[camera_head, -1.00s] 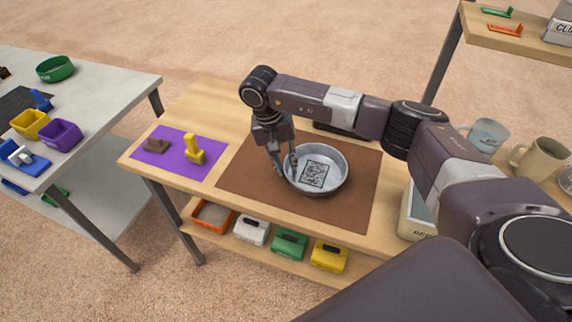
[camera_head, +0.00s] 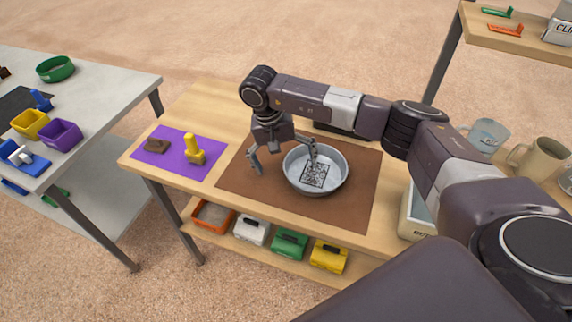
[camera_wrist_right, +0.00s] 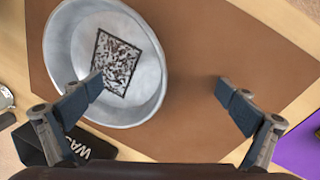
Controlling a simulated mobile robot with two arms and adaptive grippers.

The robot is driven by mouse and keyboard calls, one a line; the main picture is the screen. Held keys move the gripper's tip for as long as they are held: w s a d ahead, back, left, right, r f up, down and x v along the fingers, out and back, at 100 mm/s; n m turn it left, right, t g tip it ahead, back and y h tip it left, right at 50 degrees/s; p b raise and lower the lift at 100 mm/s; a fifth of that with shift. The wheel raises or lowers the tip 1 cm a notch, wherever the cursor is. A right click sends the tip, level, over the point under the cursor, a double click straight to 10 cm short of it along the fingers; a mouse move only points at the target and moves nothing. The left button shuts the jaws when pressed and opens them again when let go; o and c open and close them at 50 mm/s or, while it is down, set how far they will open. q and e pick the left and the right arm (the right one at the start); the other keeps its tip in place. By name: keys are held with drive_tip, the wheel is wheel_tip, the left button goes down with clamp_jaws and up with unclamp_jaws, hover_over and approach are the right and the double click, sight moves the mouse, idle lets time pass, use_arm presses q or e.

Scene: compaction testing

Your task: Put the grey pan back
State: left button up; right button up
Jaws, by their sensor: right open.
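The grey pan (camera_head: 316,184) is a round, shallow metal dish with a dark speckled square on its floor. It rests on the brown mat (camera_head: 350,208) on the wooden table. My right gripper (camera_head: 285,170) is open over the pan's left rim. One finger is over the inside of the pan and the other is outside it to the left. In the right wrist view the pan (camera_wrist_right: 62,45) lies at the upper left, and the open fingers (camera_wrist_right: 160,90) hold nothing. Whether a finger touches the rim cannot be told. My left gripper is out of view.
A purple mat (camera_head: 175,165) with a yellow tool (camera_head: 194,151) and a brown block (camera_head: 157,146) lies at the left. A scale (camera_head: 417,215) and mugs (camera_head: 540,160) stand to the right. Coloured boxes (camera_head: 290,243) sit on the lower shelf. A grey table (camera_head: 110,90) is at far left.

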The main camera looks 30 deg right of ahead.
idle(0.4)
drive_tip(key=v, duration=0.7)
drive_tip(key=shift+r, duration=0.25)
idle(0.7)
drive_tip(key=shift+f, duration=0.1)
idle(0.4)
